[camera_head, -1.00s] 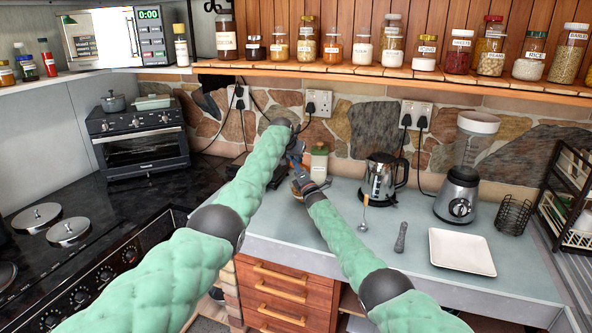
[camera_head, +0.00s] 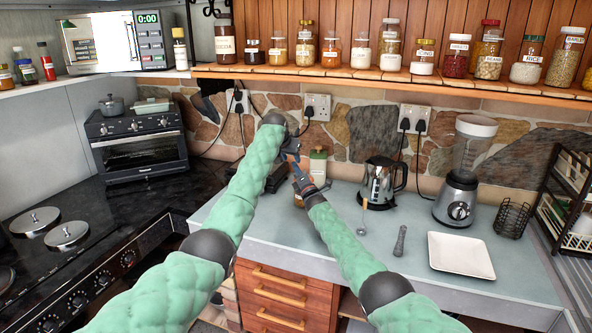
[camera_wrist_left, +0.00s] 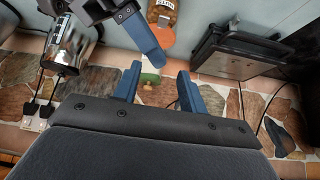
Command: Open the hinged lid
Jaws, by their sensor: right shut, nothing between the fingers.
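A dark, boxy appliance (camera_wrist_left: 235,50) with a hinged cover stands on the counter at right in the left wrist view. In the head view its dark body (camera_head: 279,178) is largely hidden behind my left arm. A small labelled jar (camera_wrist_left: 163,12) and an orange disc (camera_wrist_left: 160,37) show beside it. I cannot tell which lid is meant. My left gripper (camera_head: 292,150) is open, its blue fingers apart and empty in the left wrist view (camera_wrist_left: 158,76). My right gripper (camera_head: 297,172) is shut and empty, close by the left one and the jar.
A cream container with a green top (camera_head: 318,165) stands behind the grippers. A kettle (camera_head: 380,182), blender (camera_head: 458,190) and white plate (camera_head: 460,255) stand to the right. A toaster oven (camera_head: 138,145) is at left. The front counter is mostly clear.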

